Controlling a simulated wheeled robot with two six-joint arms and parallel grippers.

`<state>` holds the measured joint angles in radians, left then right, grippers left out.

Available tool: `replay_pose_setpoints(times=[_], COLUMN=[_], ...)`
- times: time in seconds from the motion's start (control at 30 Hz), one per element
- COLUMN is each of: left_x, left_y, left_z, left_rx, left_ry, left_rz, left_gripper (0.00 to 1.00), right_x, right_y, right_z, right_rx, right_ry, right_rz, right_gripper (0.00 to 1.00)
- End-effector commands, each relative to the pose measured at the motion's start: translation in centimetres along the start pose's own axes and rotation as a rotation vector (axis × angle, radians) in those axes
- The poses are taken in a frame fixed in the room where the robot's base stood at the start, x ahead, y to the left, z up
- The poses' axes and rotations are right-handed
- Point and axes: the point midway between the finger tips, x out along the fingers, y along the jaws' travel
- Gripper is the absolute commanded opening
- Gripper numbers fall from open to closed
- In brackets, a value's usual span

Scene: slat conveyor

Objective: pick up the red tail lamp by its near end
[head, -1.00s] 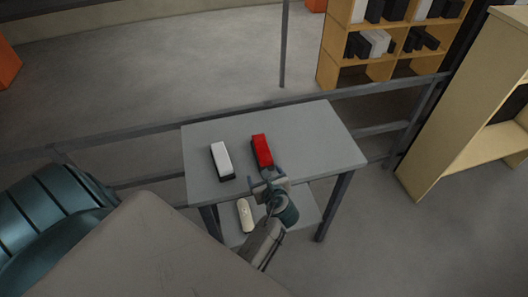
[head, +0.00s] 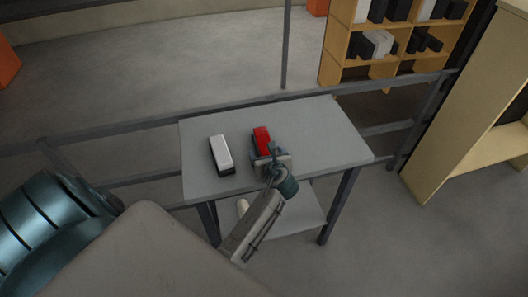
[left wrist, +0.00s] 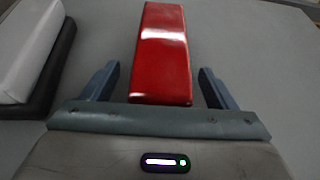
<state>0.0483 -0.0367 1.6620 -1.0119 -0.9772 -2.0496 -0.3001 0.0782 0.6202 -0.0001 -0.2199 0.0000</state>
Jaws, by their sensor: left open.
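The red tail lamp (head: 262,139) lies on the grey table, its near end towards me. In the left wrist view the red lamp (left wrist: 160,58) runs away from the gripper, with its near end between the two fingers. My left gripper (head: 268,159) is at the lamp's near end. In the left wrist view its fingers (left wrist: 158,86) are open, one on each side of the lamp, with a gap on both sides. In the head view the gripper hides the lamp's near end. My right gripper is not in view.
A white lamp with a dark base (head: 221,154) lies left of the red one, close to the left finger's side. The grey table (head: 325,140) is clear to the right. A rail runs behind the table.

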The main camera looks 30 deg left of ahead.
Motion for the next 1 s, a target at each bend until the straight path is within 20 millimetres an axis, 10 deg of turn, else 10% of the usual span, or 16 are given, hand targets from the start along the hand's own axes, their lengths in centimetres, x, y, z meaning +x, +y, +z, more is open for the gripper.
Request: replay_pose_setpoints(times=[0.43, 0.73, 1.0], left_x=[1.69, 1.68, 1.66], left_y=[0.05, 0.05, 0.05], left_z=[0.04, 0.0, 0.15], left_rx=[0.001, 0.0, 0.0], left_ry=[0.0, 0.0, -0.001], left_rz=[0.0, 0.0, 0.0], left_gripper=[0.8, 0.25, 0.25], right_x=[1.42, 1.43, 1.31], right_y=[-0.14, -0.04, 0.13], right_z=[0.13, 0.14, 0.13], right_rx=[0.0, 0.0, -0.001], right_ry=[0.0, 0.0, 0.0], right_rz=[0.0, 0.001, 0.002], right_gripper=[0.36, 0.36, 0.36])
